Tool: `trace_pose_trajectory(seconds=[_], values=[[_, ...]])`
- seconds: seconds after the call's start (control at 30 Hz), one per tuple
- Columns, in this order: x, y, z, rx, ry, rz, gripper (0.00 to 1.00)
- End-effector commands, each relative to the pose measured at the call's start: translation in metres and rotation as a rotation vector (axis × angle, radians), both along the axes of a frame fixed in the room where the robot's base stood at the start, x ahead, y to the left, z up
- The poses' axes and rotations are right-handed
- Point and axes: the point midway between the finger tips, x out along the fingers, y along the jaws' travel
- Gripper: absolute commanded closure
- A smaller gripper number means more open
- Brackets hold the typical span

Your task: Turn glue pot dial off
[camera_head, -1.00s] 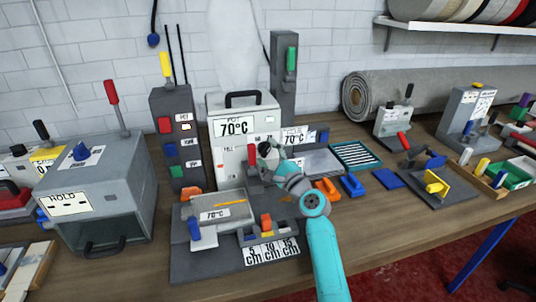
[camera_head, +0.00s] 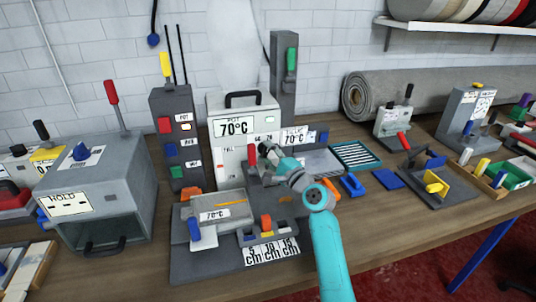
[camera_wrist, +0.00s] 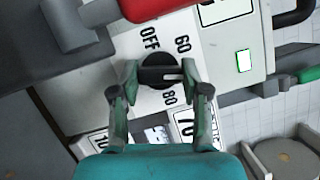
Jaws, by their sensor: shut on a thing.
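The glue pot is a pale upright box (camera_head: 230,170) with a black top handle and a POT 70°C display, in the middle of the head view. Its black dial (camera_wrist: 158,72) shows in the wrist view on a white plate marked OFF, 60 and 80. A pale mark on the dial lies on the side between 60 and 80, away from OFF. My gripper (camera_wrist: 160,78) is shut on the dial, one finger on either side. In the head view my gripper (camera_head: 268,150) is at the box's right front and hides the dial.
A red lever (camera_head: 251,156) sits close left of my gripper; its red part (camera_wrist: 150,8) also shows in the wrist view. A low grey unit (camera_head: 215,258) with a blue handle stands in front. A grey post (camera_head: 283,85) with a green handle rises behind right.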

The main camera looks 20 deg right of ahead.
Motion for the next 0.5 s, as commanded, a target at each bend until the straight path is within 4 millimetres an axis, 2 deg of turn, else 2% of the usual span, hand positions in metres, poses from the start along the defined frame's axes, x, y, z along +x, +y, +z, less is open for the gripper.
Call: trace_pose_trajectory(seconds=[0.5], values=[[0.0000, 0.0000, 0.0027, -0.490, 0.000, 0.000, 0.89]])
